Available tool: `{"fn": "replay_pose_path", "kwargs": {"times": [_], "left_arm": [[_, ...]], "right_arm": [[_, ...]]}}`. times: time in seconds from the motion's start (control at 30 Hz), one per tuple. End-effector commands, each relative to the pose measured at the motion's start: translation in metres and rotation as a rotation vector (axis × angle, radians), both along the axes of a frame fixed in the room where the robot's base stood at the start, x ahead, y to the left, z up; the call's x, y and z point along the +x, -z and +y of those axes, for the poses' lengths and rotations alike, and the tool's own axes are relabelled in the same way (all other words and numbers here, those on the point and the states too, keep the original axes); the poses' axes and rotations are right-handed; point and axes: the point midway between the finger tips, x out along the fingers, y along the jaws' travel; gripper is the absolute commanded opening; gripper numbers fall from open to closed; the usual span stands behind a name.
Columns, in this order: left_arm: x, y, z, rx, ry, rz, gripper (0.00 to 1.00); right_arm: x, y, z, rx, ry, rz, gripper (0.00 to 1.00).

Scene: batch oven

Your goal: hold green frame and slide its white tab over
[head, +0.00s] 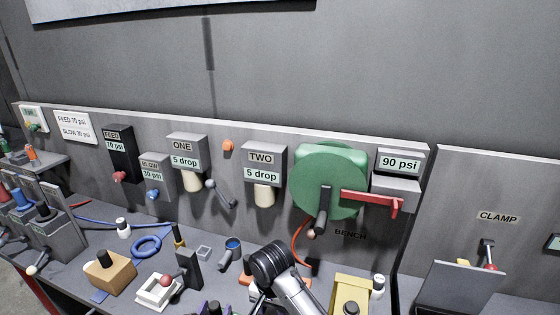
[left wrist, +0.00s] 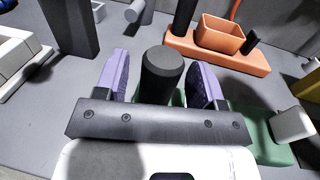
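In the left wrist view, the green frame (left wrist: 273,143) lies on the grey bench, partly hidden behind my gripper. Its white tab (left wrist: 293,124) is at the right end. A black upright post (left wrist: 162,75) stands between the two purple fingers of my left gripper (left wrist: 160,82). The fingers are apart, with a gap showing on the left of the post; a smaller gap seems to show on the right. In the head view, only the purple fingertips of my left gripper (head: 215,307) show at the bottom edge, and I cannot make out the green frame there. My right gripper is not in view.
An orange holder (left wrist: 225,48) stands just beyond the gripper. A white frame with a red ball knob (head: 158,292) and a dark upright block (head: 189,270) are to the left. A yellow block (head: 354,292) is to the right. The back panel carries dispensers and a green drum (head: 328,170).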

Motion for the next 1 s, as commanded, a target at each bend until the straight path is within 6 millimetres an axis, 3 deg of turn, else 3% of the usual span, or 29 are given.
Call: {"fn": "replay_pose_path", "kwargs": {"times": [0.37, 0.8, 1.0], "left_arm": [[-0.007, 0.000, 0.002, 0.001, 0.000, -0.001, 0.65], [-0.083, 0.000, 0.012, 0.000, 0.001, 0.001, 0.65], [-0.107, 0.001, 0.016, 0.000, 0.000, 0.001, 0.65]], "right_arm": [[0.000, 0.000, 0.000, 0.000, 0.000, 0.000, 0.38], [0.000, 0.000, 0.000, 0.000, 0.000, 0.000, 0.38], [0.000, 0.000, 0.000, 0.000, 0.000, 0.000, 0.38]]}}
